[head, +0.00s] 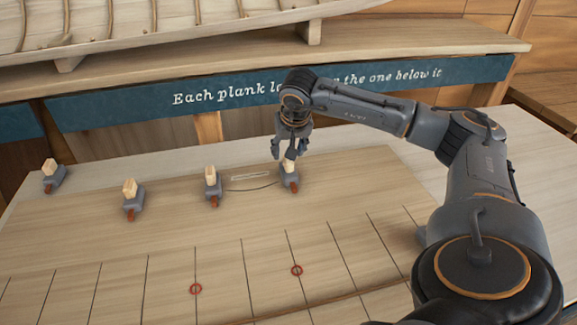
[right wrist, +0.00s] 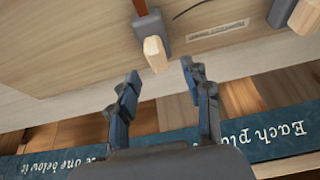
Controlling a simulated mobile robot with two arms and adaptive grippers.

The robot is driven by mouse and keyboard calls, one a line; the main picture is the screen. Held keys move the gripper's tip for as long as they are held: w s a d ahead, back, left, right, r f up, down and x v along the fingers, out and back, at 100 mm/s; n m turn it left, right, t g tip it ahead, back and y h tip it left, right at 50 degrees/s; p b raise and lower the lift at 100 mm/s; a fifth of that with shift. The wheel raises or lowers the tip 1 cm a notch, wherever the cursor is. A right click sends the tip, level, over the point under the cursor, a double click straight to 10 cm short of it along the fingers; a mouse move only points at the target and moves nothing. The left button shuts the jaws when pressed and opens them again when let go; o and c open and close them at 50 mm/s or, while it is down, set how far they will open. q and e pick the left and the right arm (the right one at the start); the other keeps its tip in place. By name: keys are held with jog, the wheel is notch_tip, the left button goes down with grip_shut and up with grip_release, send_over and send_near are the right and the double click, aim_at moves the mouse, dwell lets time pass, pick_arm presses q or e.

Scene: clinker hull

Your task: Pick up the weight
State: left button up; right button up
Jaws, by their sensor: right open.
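Several alike weights stand in a loose row on the wooden table, each a dark grey body with a pale wooden grip and an orange-red tip. In the head view they are the far left weight (head: 54,178), a second (head: 134,203), a third (head: 212,187) and the rightmost weight (head: 290,182). My right gripper (head: 283,152) is open just above the rightmost weight and partly covers it. In the right wrist view, the open, empty fingers (right wrist: 160,82) have that weight's wooden grip (right wrist: 155,54) just beyond their tips, roughly between them. My left gripper is not in view.
A pale label strip (head: 250,176) and a thin dark curved line lie left of the rightmost weight. The board (head: 120,275) in front has dark lines and two red rings. Behind stand a blue lettered panel (head: 150,98) and a shelf with a wooden hull (head: 130,25).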

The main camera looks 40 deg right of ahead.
aim_at(290, 172)
jog(key=shift+w+d+f+p, duration=0.2)
jog(key=shift+f+p, duration=0.15)
jog(key=shift+f, duration=0.2)
jog(key=p+x, duration=0.1)
jog(key=x, duration=0.2)
jog(key=shift+s+f, duration=0.15)
jog(key=shift+f, duration=0.1)
jog(key=shift+d+f, duration=0.15)
jog(key=shift+f, duration=0.3)
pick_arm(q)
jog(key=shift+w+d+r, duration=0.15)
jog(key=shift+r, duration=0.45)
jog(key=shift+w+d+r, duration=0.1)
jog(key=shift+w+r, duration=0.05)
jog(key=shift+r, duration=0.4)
pick_arm(e)
jog(key=shift+r, duration=0.1)
grip_shut()
jog(key=shift+r, duration=0.1)
